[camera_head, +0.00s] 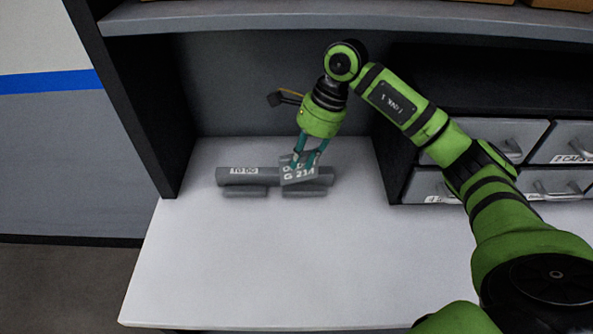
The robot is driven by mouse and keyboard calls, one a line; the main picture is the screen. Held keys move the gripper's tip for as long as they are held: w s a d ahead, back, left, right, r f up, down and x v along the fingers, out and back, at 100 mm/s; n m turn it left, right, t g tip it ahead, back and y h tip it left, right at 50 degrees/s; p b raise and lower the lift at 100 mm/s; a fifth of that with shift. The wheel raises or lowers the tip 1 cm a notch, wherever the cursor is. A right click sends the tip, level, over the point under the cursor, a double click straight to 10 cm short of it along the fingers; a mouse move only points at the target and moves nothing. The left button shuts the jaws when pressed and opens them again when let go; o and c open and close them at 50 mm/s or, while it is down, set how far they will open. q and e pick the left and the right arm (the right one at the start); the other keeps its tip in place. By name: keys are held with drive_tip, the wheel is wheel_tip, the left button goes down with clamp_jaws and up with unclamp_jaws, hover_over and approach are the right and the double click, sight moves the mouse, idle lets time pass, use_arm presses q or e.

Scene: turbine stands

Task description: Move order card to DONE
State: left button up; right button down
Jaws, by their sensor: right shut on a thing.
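The order card (299,175) is a small grey plate with white print that reads roughly "G 214". My right gripper (305,162) points down and is shut on the card, holding it in front of the right part of a grey card holder (268,178). The holder's left part carries a white "TO DO" label (244,171). The card covers the holder's right part, so no DONE label shows. I cannot tell whether the card touches the holder. My left gripper is not in view.
The holder stands at the back of a white tabletop (230,260), which is clear in front. A dark side panel (140,110) rises at left and a shelf (300,18) runs above. Grey drawers (500,140) stand at right behind my right arm.

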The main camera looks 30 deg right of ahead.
drive_tip(key=f+m, duration=0.1)
drive_tip(key=w+d+f+m+b, duration=0.1)
drive_tip(key=d+f+m+t+b, duration=0.1)
drive_tip(key=shift+w+f, duration=0.3)
drive_tip(key=shift+f, duration=0.05)
idle(0.6)
drive_tip(key=shift+d+b, duration=0.1)
drive_tip(key=shift+b, duration=0.2)
drive_tip(key=shift+f, duration=0.2)
drive_tip(key=shift+b, duration=0.3)
drive_tip(key=shift+f+b, duration=0.15)
drive_tip(key=shift+b, duration=0.15)
